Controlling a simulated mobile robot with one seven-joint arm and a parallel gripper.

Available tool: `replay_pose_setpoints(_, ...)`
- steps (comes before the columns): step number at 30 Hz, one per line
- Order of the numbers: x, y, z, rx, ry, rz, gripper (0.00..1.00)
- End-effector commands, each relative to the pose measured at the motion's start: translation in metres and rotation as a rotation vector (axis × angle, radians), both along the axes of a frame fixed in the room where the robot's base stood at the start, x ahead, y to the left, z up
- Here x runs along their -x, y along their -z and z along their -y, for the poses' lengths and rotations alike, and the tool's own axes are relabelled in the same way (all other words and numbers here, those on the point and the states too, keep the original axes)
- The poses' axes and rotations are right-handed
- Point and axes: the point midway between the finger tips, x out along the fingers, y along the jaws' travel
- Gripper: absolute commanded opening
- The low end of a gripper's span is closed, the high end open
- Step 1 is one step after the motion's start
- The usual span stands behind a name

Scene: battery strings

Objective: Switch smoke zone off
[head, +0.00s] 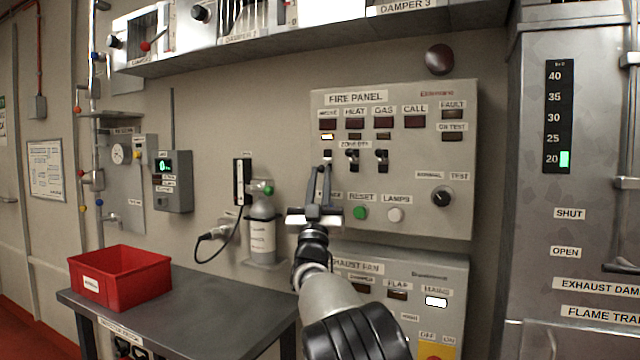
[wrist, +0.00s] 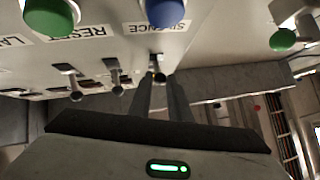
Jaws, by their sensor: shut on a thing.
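The grey fire panel (head: 291,207) is on the wall, with zone lamps along its top. In the wrist view the fingertips (wrist: 160,80) close around that small lever (wrist: 157,64). Its exact tilt is hidden.
Below the toggles are a green reset button (head: 360,213), a white lamps button (head: 395,215) and a normal/test knob (head: 440,197). A blue silence button (wrist: 165,12) is near my fingers. A red bin (head: 120,277) stands on the bench at left.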

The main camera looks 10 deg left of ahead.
Motion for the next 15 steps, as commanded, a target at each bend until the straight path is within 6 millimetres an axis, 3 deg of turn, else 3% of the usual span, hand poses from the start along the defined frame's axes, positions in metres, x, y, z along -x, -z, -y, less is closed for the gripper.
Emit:
replay_pose_setpoints(9, -0.0007, 0.0017, 0.0004, 0.001, 0.002, -0.002, 0.0)
replay_pose_setpoints(10, -0.0007, 0.0018, 0.0004, 0.001, 0.002, -0.002, 0.22)
replay_pose_setpoints(12, -0.0007, 0.0016, 0.0004, 0.0, 0.001, -0.002, 0.34)
replay_pose_setpoints(15, -0.0005, 0.0012, 0.0004, 0.0, 0.001, -0.002, 0.35)
